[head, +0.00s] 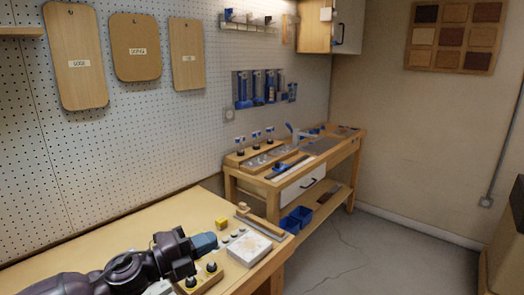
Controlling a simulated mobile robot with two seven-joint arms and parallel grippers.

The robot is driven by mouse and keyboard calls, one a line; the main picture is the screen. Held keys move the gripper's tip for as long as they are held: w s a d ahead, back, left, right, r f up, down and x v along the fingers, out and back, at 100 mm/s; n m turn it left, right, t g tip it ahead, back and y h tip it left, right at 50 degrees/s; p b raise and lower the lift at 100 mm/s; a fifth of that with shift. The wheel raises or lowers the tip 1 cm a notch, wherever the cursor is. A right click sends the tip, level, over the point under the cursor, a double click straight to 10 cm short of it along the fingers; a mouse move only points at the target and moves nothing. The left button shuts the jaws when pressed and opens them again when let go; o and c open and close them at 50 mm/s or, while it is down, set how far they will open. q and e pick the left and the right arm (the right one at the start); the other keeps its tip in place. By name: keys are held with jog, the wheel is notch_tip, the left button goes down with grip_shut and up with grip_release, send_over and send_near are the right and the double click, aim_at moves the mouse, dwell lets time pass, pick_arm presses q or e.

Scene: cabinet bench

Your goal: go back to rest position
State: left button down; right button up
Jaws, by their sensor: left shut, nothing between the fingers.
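My left arm comes in from the lower left over the near wooden bench (95,236). Its dark gripper (187,272) is over the right part of this bench, shut and empty. The fingers are small and dark, and their tips are hard to make out. A blue block-like thing (205,243) shows right beside the gripper; I cannot tell whether they touch. My right gripper is not in view.
Close to the gripper are a wooden base with dark knobs (208,280), a white box (250,247) and a yellow block (221,223). A second workbench (349,144) with tools stands behind. The bench's left part is clear. Pegboard (150,130) backs it.

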pick_arm(q)
jog(key=s+a+f+n+t+y, duration=0.3)
jog(key=a+f+n+y, duration=0.25)
jog(key=f+n, duration=0.4)
jog(key=s+a+f+n+t+y, duration=0.25)
jog(key=a+f+n+y, duration=0.35)
jog(key=n, duration=0.6)
jog(key=s+a+f+n+g+y, duration=0.2)
jog(key=s+f+n, duration=0.1)
jog(key=s+f, duration=0.4)
jog(key=s+a+f+n+g+y, duration=0.2)
jog(key=s+f+n, duration=0.2)
jog(key=s+f, duration=0.4)
jog(key=s, duration=0.5)
jog(key=shift+a+f, duration=0.25)
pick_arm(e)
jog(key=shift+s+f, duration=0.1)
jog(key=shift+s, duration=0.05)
pick_arm(q)
jog(key=shift+w+y, duration=0.15)
jog(key=shift+y, duration=0.1)
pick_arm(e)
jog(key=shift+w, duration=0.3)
